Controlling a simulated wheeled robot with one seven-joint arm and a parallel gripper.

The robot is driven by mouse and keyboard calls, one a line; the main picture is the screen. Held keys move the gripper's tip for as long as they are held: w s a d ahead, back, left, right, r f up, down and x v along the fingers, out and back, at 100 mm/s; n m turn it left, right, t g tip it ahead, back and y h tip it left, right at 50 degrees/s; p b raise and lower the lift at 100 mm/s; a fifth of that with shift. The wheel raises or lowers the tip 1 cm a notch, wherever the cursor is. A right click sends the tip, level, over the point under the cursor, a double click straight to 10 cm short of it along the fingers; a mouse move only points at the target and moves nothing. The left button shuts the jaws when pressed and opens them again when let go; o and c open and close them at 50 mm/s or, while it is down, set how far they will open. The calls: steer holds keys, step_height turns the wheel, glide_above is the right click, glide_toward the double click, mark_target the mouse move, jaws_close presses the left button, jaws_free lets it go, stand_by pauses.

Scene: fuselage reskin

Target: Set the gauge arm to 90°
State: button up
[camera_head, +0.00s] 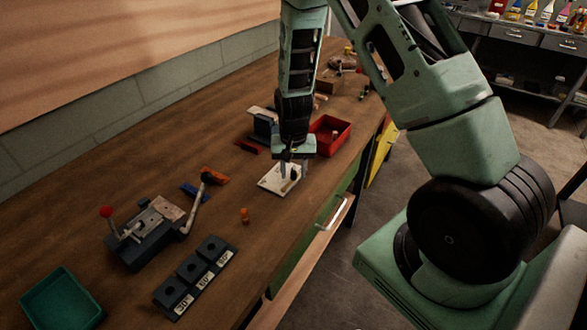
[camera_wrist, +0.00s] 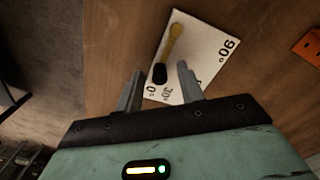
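The gauge is a white plate (camera_head: 270,184) lying on the bench under my gripper; it also shows in the wrist view (camera_wrist: 205,52). Marks that look like 0 and 30 stand at its near edge, and 90 stands at its right side. The yellow gauge arm (camera_wrist: 174,42) carries a black knob (camera_wrist: 159,73) at its near end, which lies by the 0 and 30 marks, away from 90. My gripper (camera_wrist: 159,80) points down over the plate and is open, with one finger on each side of the knob. Gaps show between the knob and both fingers.
A red bin (camera_head: 340,136) stands just behind and right of the gauge.

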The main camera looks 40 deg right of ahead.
steer(key=shift+c, duration=0.4)
jaws_close()
steer(key=shift+w, duration=0.1)
steer(key=n, duration=0.1)
steer(key=w+n, duration=0.1)
steer(key=n, duration=0.1)
steer(key=shift+w+a+n+b, duration=0.1)
steer(key=shift+a+n+b, duration=0.2)
steer(key=shift+a+b, duration=0.1)
steer(key=n, duration=0.1)
steer(key=w+a+n, duration=0.1)
steer(key=n, duration=0.1)
steer(key=shift+n, duration=0.3)
steer(key=a+n, duration=0.1)
steer(key=n, duration=0.1)
steer(key=w+a+n, duration=0.1)
steer(key=n, duration=0.2)
steer(key=shift+a, duration=0.15)
steer(key=a+n, duration=0.1)
steer(key=n, duration=0.1)
steer(key=a+n, duration=0.1)
steer(key=n, duration=0.2)
steer(key=shift+s+a+n, duration=0.15)
steer(key=shift+s+n, duration=0.05)
steer(key=shift+n, duration=0.1)
